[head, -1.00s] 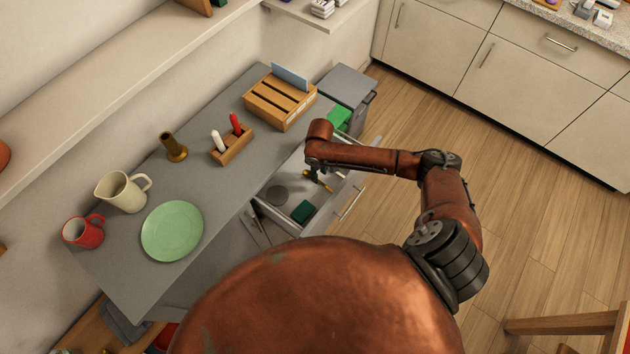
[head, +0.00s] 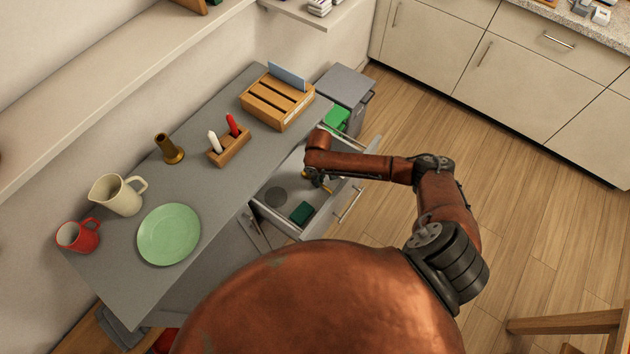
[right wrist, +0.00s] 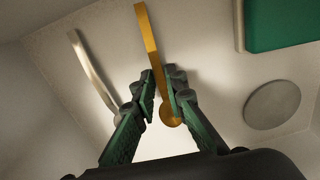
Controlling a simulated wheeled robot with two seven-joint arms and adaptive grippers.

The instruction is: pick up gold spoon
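The gold spoon (right wrist: 151,42) lies in the open drawer. In the right wrist view its handle runs up between my fingertips, and its round end shows lower by the right finger. My right gripper (right wrist: 160,85) has its fingers drawn close on either side of the spoon; whether both touch it I cannot tell. In the head view my right gripper (head: 318,182) is low in the drawer, partly hidden by my arm, with a bit of gold beside it. My left gripper is not in view.
The drawer (head: 289,231) also holds a silver utensil (right wrist: 90,68), a grey disc (right wrist: 272,105) and a dark green block (head: 301,212). The grey counter (head: 205,190) stands close beside it, with a green plate (head: 169,234) and a candle holder (head: 230,150).

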